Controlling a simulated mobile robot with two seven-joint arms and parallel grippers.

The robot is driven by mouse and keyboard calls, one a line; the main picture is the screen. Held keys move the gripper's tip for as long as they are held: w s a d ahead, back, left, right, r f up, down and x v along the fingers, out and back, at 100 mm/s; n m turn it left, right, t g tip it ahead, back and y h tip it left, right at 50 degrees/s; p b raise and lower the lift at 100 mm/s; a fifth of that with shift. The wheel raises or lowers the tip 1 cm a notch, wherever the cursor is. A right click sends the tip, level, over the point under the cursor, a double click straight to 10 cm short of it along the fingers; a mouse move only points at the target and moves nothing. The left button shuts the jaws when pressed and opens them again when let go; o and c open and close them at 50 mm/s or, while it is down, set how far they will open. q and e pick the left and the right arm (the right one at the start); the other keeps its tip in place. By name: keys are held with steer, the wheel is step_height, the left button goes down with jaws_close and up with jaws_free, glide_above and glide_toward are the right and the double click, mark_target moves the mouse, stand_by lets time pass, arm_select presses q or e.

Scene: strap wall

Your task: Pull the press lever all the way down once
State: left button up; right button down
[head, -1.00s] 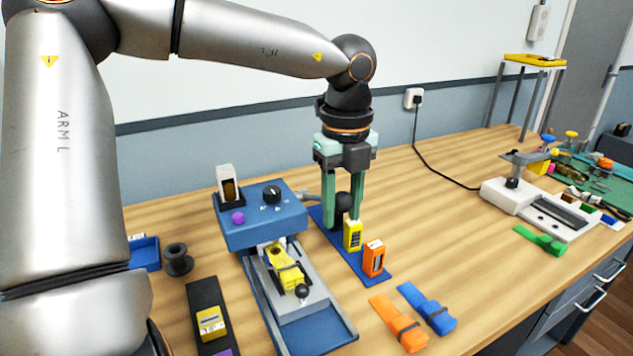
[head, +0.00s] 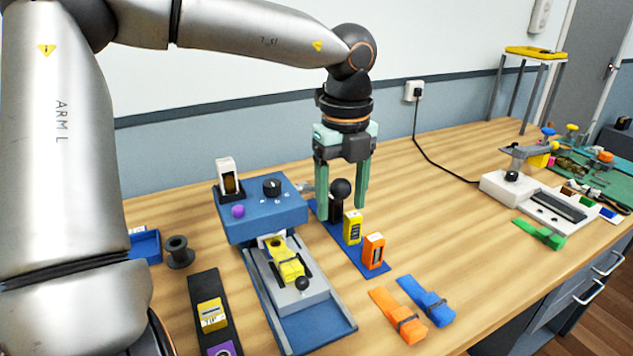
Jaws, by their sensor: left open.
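The blue press (head: 262,218) stands on the bench left of centre, with a dark dial and a purple button on top. A grey lever arm (head: 304,188) comes out of its right side toward a black ball knob (head: 341,188) on a dark grip. My left gripper (head: 341,208) points down, open, with its green fingers on either side of the knob in the picture. I cannot tell whether they touch it. The left finger hides part of the lever. My right gripper is not in view.
A yellow block (head: 352,226) and an orange block (head: 373,252) stand on a blue strip close to the gripper. Orange (head: 399,318) and blue (head: 427,302) straps lie in front. A white device (head: 540,203) stands at right.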

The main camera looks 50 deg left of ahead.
arm_select(q)
steer(key=shift+r+p, duration=2.45)
steer(key=shift+r, duration=1.05)
steer(key=shift+f, duration=0.1)
